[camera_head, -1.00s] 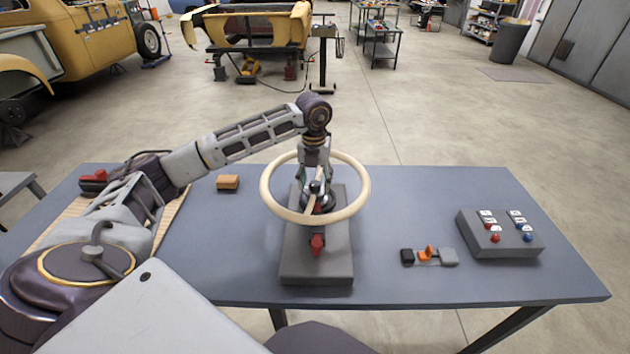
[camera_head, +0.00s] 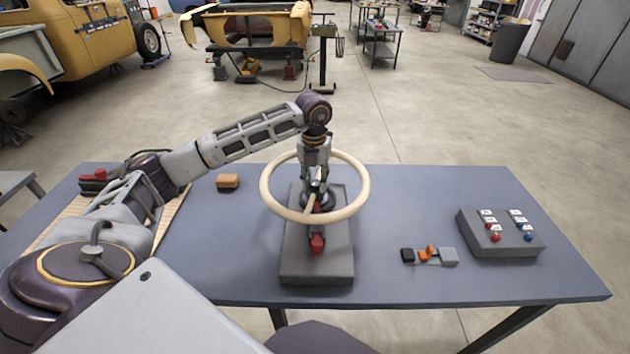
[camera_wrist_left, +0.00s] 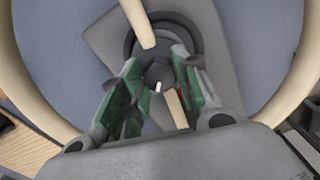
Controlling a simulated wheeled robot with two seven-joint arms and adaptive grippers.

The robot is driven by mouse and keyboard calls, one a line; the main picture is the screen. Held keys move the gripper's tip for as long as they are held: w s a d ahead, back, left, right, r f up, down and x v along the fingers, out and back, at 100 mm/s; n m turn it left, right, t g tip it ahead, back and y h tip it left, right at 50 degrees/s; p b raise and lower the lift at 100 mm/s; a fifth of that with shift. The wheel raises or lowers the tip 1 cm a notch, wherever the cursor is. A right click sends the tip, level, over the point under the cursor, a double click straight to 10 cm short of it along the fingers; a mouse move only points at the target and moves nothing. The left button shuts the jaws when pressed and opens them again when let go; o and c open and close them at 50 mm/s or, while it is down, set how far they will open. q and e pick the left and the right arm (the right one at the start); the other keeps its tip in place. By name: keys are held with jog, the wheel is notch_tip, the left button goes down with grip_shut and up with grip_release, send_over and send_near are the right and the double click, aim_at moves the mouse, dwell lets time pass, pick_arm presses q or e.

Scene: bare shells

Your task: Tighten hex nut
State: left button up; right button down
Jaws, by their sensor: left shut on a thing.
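A cream steering wheel (camera_head: 364,184) lies flat above a dark grey block (camera_head: 295,268) in the middle of the blue-grey table. My left gripper (camera_head: 317,186) points straight down inside the ring at its hub. In the left wrist view its green-padded fingers (camera_wrist_left: 158,88) are shut on a small dark hex nut (camera_wrist_left: 157,72) at the hub. A cream spoke (camera_wrist_left: 139,20) runs to the hub from the top of that view. The fingers hide the nut in the head view. My right gripper is not in view.
A grey box (camera_head: 478,243) with red and blue buttons stands at right. A small black, orange and grey piece (camera_head: 449,257) lies left of it. An orange-brown block (camera_head: 228,182) and a slatted wooden mat (camera_head: 172,217) are at left. The table between is clear.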

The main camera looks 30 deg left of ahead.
pick_arm(q)
jog(key=shift+m, duration=0.5)
jog(key=shift+m+b, duration=0.3)
jog(key=shift+m, duration=1.1)
jog(key=o, duration=1.1)
jog(key=shift+c, duration=0.2)
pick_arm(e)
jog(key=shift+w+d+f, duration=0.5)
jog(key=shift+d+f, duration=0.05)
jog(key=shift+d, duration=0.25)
pick_arm(q)
jog(key=shift+r, duration=0.15)
